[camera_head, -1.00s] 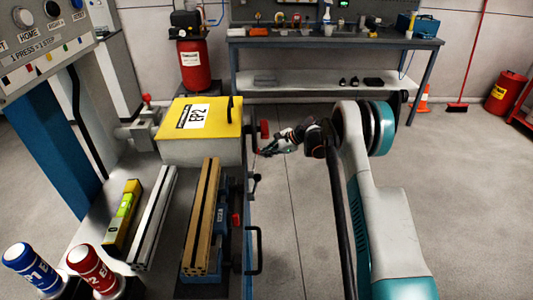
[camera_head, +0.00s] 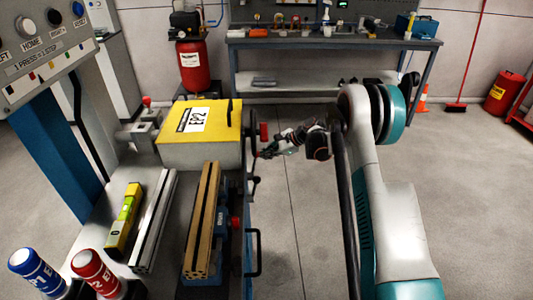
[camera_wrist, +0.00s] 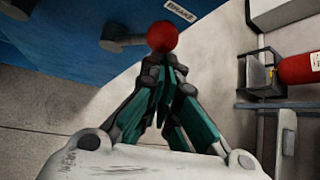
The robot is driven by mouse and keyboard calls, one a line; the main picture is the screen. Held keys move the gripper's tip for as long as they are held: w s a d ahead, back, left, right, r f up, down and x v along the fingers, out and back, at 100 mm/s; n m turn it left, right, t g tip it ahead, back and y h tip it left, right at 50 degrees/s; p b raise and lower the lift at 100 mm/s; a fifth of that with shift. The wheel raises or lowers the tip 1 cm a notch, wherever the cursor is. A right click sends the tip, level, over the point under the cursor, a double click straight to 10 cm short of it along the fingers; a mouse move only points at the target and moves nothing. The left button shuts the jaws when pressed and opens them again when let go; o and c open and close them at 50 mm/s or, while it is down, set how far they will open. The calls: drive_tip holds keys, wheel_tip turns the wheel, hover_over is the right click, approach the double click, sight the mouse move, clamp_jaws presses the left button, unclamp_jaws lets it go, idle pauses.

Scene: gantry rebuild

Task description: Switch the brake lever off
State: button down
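The brake lever shows in the wrist view as a red ball knob (camera_wrist: 162,37) on a short grey arm, standing out from a blue panel (camera_wrist: 60,35). A white label (camera_wrist: 180,11) reading BRAKE is beside it. My gripper (camera_wrist: 160,66) has its teal and dark fingers drawn together. Its tips are just below the ball in the picture, with nothing visible between them; whether they touch the ball I cannot tell. In the head view my gripper (camera_head: 264,153) is at the right side of the machine bench, and the lever is not clear there.
A workbench (camera_head: 330,42) stands behind.

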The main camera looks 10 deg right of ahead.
drive_tip(key=shift+s+a+r, duration=0.2)
drive_tip(key=shift+s+r, duration=0.05)
drive_tip(key=shift+s, duration=0.4)
drive_tip(key=shift+s+a+r, duration=0.2)
drive_tip(key=shift+s+r, duration=0.05)
drive_tip(key=shift+s, duration=0.4)
